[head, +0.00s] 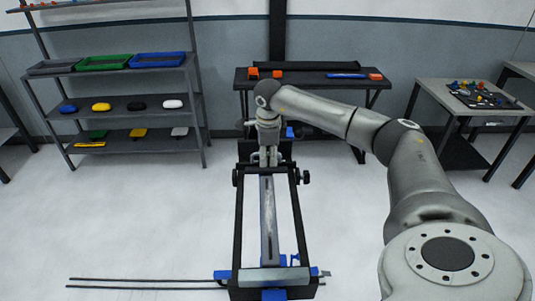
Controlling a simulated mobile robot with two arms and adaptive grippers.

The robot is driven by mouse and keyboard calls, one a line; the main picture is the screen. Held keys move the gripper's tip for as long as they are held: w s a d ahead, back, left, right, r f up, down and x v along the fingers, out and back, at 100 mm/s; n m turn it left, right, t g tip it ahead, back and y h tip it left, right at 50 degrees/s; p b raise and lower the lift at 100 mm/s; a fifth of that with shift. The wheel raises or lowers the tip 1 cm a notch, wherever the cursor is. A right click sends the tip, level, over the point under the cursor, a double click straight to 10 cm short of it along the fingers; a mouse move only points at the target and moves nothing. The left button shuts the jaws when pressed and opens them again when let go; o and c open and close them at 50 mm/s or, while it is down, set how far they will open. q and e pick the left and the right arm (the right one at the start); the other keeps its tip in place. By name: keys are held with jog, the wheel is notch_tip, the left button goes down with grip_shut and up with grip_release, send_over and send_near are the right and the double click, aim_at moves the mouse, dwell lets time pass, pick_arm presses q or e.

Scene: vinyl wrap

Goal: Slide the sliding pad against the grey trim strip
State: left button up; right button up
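The grey trim strip (268,222) runs lengthwise down the middle of a black stand, held between its side rails. My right gripper (268,160) points down at the far end of the strip, over or touching it; I cannot tell which. Its fingers are small, and whether they are open, shut or holding something is unclear. I cannot make out the sliding pad for certain; the gripper and wrist may hide it. My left gripper is not in view.
The black stand (239,235) has blue parts at its near end, with thin black rods (140,281) extending left. A shelf (130,70) with coloured trays and pads stands back left. A black table (310,80) is behind, and a side table (430,85) right. Floor left is open.

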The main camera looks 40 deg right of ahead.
notch_tip(320, 180, up, 12)
jog(key=s+a+p, duration=0.1)
jog(key=p, duration=0.6)
jog(key=shift+s+a, duration=0.25)
jog(key=shift+s, duration=0.1)
jog(key=shift+f, duration=0.1)
dwell(0.5)
notch_tip(320, 180, up, 12)
jog(key=s+a, duration=0.1)
jog(key=shift+s+a, duration=0.25)
jog(key=shift+s, duration=0.1)
jog(key=shift+f, duration=0.15)
